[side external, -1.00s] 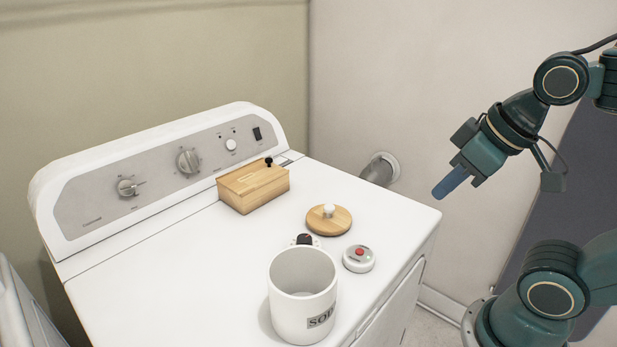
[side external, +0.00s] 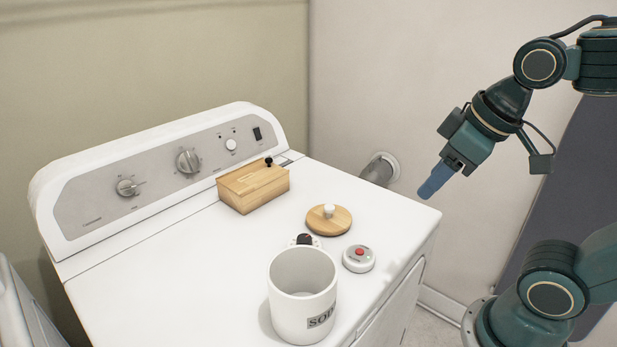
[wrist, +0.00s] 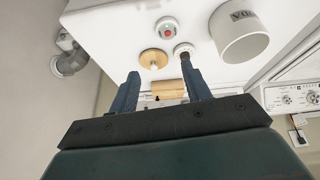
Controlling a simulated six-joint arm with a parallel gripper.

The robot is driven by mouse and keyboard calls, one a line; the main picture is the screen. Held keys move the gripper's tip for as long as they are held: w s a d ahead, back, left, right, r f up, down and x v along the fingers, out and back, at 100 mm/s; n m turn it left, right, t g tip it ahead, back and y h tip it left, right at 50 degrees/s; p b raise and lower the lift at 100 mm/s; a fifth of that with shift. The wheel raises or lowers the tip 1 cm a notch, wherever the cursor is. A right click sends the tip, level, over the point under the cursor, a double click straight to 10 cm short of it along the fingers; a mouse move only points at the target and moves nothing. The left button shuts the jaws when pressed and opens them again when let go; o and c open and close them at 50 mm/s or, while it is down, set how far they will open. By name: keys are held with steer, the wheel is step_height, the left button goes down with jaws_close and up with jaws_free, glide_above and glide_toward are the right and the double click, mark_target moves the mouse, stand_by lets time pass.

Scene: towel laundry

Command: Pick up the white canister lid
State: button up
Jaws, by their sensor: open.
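The canister lid (side external: 336,222) is a round, light wooden disc with a white knob. It lies flat on the white machine top, behind the red-button device and apart from the canister. The white canister (side external: 287,312) stands open and upright at the front, with dark lettering on its side. My gripper (side external: 429,192) is in the air to the right of the lid, tilted downward and empty. In the wrist view, my gripper's two fingers (wrist: 160,70) are spread apart, and the lid (wrist: 149,63) shows beyond them, nearer the left finger.
A wooden box (side external: 253,187) with a dark knob sits behind the lid. A white device with a red button (side external: 358,262) and a small dark-topped item (side external: 304,240) lie near the canister. The machine top (side external: 160,270) is clear at left. A pipe (side external: 379,169) meets the wall.

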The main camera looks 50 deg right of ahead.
steer(key=w+d+n+g, duration=0.25)
steer(key=w+n, duration=0.35)
steer(key=w, duration=0.6)
steer(key=n+g, duration=0.3)
steer(key=n, duration=0.3)
glide_above(329, 206)
steer(key=f, duration=0.4)
steer(key=shift+s+a+f, duration=0.15)
steer(key=shift+s+f, duration=0.1)
steer(key=shift+f, duration=0.1)
step_height(329, 206, down, 8)
steer(key=shift+f, duration=0.25)
steer(key=shift+w+f, duration=0.2)
steer(key=shift+f, duration=2.4)
steer(key=shift+c, duration=0.5)
